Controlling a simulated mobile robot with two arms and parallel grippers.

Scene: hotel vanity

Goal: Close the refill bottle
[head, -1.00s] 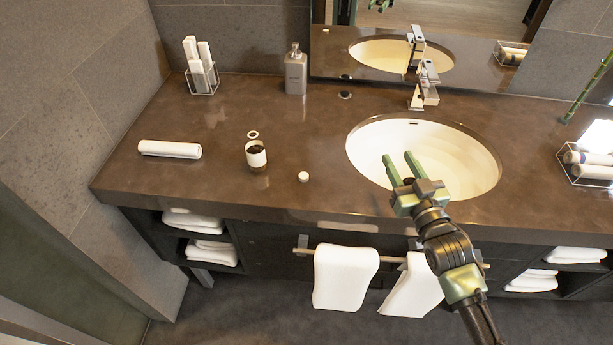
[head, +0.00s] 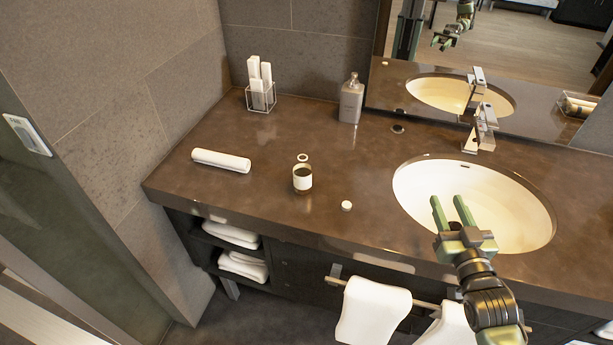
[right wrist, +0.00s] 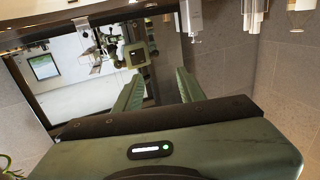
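A dark, short bottle with a white label (head: 302,182) stands upright on the brown counter, left of the sink. Its top looks dark and uncovered. A small white cap (head: 346,205) lies on the counter to its right, apart from it. A thin white ring (head: 302,158) lies just behind the bottle. My right gripper (head: 450,198) is open and empty over the front left of the sink basin, right of the cap. Its two spread fingers also show in the right wrist view (right wrist: 160,76), with nothing between them. My left gripper is not directly in view.
A rolled white towel (head: 221,161) lies left of the bottle. A grey pump dispenser (head: 351,102) and a wire holder (head: 261,97) with white rolls stand at the back. The faucet (head: 481,130) rises behind the basin (head: 515,215). Counter around bottle and cap is clear.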

